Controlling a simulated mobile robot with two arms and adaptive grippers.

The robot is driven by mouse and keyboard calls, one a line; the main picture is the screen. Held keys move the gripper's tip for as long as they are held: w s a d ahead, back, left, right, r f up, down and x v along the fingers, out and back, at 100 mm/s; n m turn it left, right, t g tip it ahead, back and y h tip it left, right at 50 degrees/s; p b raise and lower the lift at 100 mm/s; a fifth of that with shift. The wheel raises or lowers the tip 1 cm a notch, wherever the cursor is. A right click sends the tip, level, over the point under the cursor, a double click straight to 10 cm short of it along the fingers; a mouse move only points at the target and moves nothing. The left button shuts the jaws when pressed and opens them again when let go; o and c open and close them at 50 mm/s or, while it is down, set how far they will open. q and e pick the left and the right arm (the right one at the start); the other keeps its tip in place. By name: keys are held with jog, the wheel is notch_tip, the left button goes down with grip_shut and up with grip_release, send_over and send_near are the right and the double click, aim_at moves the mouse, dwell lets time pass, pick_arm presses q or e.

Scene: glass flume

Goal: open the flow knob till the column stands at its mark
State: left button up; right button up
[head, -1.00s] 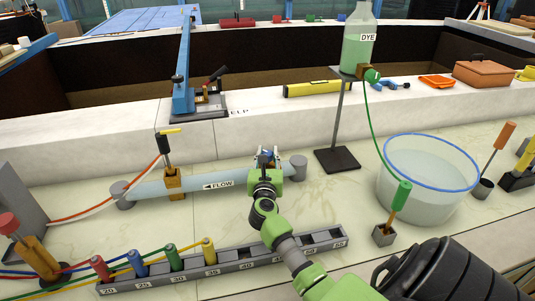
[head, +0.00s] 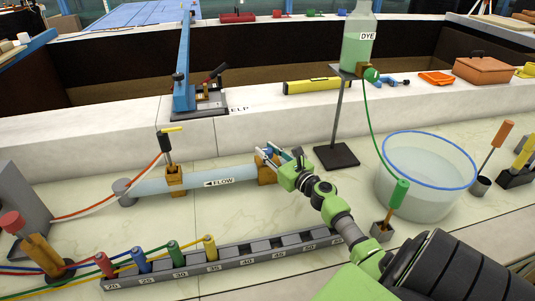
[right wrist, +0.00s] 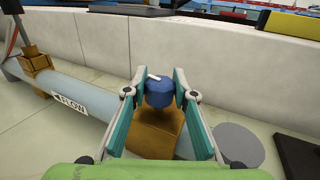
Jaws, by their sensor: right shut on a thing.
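The flow knob is blue with a white pointer mark and shows between my fingers in the right wrist view (right wrist: 159,94). It sits on a brass valve block (head: 267,173) on a pale blue pipe (head: 205,180) labelled FLOW, with an arrow pointing left. My right gripper (head: 268,154) is shut on the knob, one teal-padded finger on either side. In the right wrist view the white mark points up and left. My fingers partly hide the knob in the head view. My left gripper is not in view. I cannot make out a column with a mark.
A dye bottle (head: 358,45) stands on a post, its green tube running to a green-handled probe (head: 398,195). A clear blue-rimmed basin (head: 430,175) is at right. A numbered rack (head: 230,262) with coloured plugs lies in front. A brass fitting (head: 174,180) stands on the pipe.

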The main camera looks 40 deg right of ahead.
jog(key=shift+f+n+y+b, duration=0.1)
jog(key=shift+n+y+b, duration=0.2)
jog(key=shift+n+y, duration=0.35)
jog(key=shift+y, duration=0.35)
jog(key=o, duration=1.1)
jog(key=s, duration=1.2)
